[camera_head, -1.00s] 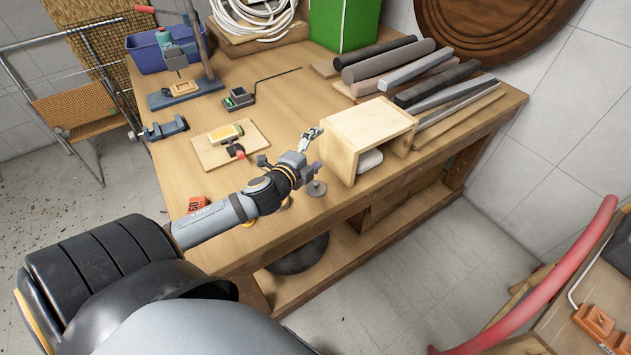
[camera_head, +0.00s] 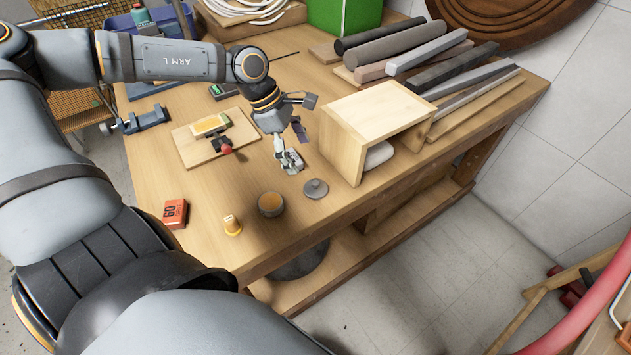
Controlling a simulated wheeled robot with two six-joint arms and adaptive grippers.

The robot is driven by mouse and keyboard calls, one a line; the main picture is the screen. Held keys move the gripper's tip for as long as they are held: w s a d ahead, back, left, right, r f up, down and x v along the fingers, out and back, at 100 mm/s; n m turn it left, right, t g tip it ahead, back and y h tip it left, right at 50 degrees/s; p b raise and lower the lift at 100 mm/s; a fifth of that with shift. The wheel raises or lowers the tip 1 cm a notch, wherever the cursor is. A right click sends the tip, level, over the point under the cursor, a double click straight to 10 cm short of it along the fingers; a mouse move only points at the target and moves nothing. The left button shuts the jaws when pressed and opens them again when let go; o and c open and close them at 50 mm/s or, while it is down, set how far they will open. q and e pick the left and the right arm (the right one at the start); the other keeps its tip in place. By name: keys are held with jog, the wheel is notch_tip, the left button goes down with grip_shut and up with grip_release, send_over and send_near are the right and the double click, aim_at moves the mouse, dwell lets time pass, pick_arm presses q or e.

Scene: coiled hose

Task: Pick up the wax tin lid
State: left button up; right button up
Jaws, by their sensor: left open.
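The wax tin lid (camera_head: 315,188) is a small grey disc with a knob on top. It lies flat on the workbench (camera_head: 200,258), near the front edge. The open wax tin (camera_head: 271,204), round with amber contents, stands just left of it. My left gripper (camera_head: 291,162) points down, open and empty, a little behind and to the left of the lid. The gripper does not appear to touch the lid. My right gripper does not show.
A wooden box (camera_head: 345,150) with an open side stands close right of the lid, with a pale object inside. An orange sandpaper block (camera_head: 175,213) and a small yellow-capped item (camera_head: 232,225) lie left. A board with a yellow block (camera_head: 211,125) is behind left.

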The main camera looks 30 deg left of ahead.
pick_arm(q)
jog(key=b, duration=0.7)
send_over(311, 187)
jog(key=a, duration=0.2)
jog(key=f, duration=0.4)
jog(key=shift+s+d+f, duration=0.15)
jog(key=shift+s+f, duration=0.05)
jog(key=shift+s, duration=0.05)
jog(key=shift+w+d+f+b, duration=0.1)
jog(key=shift+d+f+b, duration=0.05)
jog(key=shift+f+b, duration=0.15)
jog(key=shift+d, duration=0.1)
jog(key=shift+d+f+p, duration=0.1)
jog(key=shift+f+p, duration=0.2)
jog(key=x, duration=0.4)
jog(key=shift+s+a+f, duration=0.15)
jog(key=shift+s+a, duration=0.1)
jog(key=shift+a, duration=0.05)
jog(key=shift+w+d+f, duration=0.2)
jog(key=shift+s, duration=0.1)
jog(key=c, duration=1.1)
